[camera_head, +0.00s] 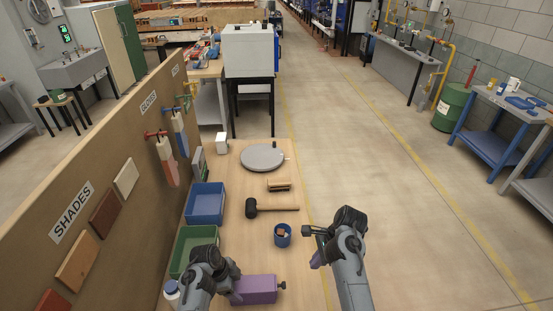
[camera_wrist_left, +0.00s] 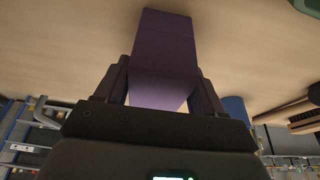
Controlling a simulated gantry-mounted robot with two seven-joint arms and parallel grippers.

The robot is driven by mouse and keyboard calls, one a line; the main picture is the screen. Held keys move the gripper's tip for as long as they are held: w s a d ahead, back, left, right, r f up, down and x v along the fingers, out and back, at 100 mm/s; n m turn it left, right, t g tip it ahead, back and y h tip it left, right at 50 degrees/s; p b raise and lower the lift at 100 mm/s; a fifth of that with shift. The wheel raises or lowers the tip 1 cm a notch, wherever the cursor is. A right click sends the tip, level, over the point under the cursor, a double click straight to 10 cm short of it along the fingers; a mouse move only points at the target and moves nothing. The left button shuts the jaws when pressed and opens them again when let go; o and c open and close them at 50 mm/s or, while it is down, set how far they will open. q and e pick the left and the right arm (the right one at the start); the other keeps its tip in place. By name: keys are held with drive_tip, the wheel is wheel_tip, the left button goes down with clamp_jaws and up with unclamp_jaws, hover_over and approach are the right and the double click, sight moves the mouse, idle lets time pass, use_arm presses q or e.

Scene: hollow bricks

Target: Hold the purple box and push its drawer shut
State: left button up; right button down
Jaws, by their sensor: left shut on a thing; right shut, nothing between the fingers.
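The purple box (camera_head: 256,288) lies near the front of the wooden bench, with a small dark knob (camera_head: 283,285) at its right end. How far its drawer stands out cannot be made out. My left gripper (camera_head: 233,284) is shut on the box's left part. In the left wrist view, the purple box (camera_wrist_left: 164,45) sits between both dark fingers (camera_wrist_left: 164,85). My right gripper (camera_head: 311,240) is shut and empty, raised to the right of the box and above it in the picture, apart from it.
A blue cup (camera_head: 282,237) holding small items stands behind the box. A mallet (camera_head: 270,206), a wooden brush (camera_head: 279,185) and a grey disc (camera_head: 262,157) lie farther back. Blue (camera_head: 205,204) and green (camera_head: 181,258) bins and a white bottle (camera_head: 171,289) line the left side, beside the tool board (camera_head: 110,160).

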use_arm(q)
drive_tip(key=o, duration=1)
drive_tip(key=v, duration=1.2)
